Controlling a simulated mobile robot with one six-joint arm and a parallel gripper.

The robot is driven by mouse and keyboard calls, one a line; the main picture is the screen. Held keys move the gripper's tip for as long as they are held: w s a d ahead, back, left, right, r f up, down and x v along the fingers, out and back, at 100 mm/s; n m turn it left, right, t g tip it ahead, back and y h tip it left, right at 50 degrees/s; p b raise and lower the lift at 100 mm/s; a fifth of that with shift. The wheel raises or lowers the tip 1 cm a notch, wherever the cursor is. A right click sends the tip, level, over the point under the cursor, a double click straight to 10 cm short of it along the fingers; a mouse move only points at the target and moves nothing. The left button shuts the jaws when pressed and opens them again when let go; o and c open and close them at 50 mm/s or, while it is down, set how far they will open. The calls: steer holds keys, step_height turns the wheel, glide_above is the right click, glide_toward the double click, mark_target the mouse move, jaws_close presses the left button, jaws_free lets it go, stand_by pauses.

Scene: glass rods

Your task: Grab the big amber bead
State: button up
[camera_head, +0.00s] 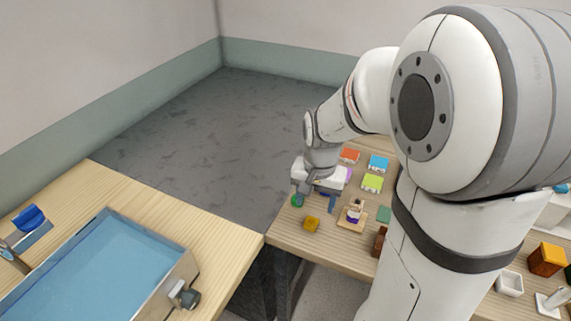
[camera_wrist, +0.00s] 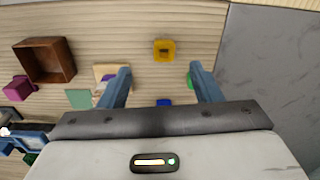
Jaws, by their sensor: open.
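The amber bead (camera_head: 312,224) is a small, squarish yellow-amber piece on the wooden table, near its left edge. It also shows in the wrist view (camera_wrist: 164,50), with a darker spot in its middle, ahead of the fingertips and roughly centred between them. My gripper (camera_head: 315,198) is open and empty, just beyond the bead in the head view and apart from it. Its two blue fingers (camera_wrist: 160,69) are spread wide in the wrist view. Their height above the table is hard to tell.
A green piece (camera_head: 297,201) lies close by one finger. A small wooden stand (camera_head: 352,217) with a purple and white piece and a green square (camera_head: 384,214) are to the right. A brown open box (camera_wrist: 45,61) stands nearby. A larger amber block (camera_head: 547,259) is far right.

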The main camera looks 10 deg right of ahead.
mark_target(311, 219)
steer(key=shift+m, duration=0.6)
steer(key=f, duration=0.3)
steer(key=w+f, duration=0.1)
steer(key=f, duration=0.2)
steer(key=w+f, duration=0.1)
steer(key=f, duration=0.3)
steer(key=shift+p, duration=0.4)
steer(key=shift+r, duration=0.1)
steer(key=shift+c, duration=0.5)
steer(key=c, duration=1)
steer(key=shift+o, duration=0.2)
